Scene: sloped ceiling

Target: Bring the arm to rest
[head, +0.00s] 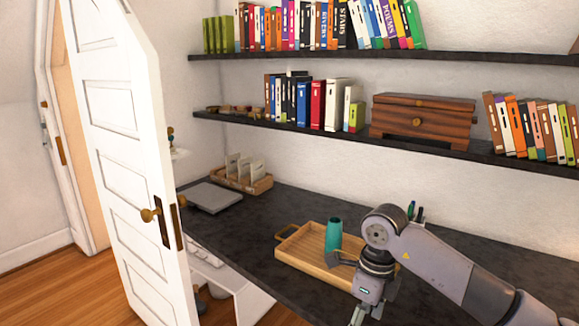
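My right arm comes in from the right over the dark desk (240,235). Its gripper (366,312) points down at the bottom of the view, in front of the wooden tray (298,262). The fingertips are at or past the lower edge, so I cannot tell how far apart they are. I see nothing clearly held in it. The arm hides the tray's right part. My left gripper is not in view.
A white door (130,160) stands open at left. A grey laptop (210,198) and a wooden organizer (245,181) sit on the desk's left part. Two dark shelves with books run above, the lower one (345,137) bearing a wooden chest (420,117). The desk between laptop and tray is clear.

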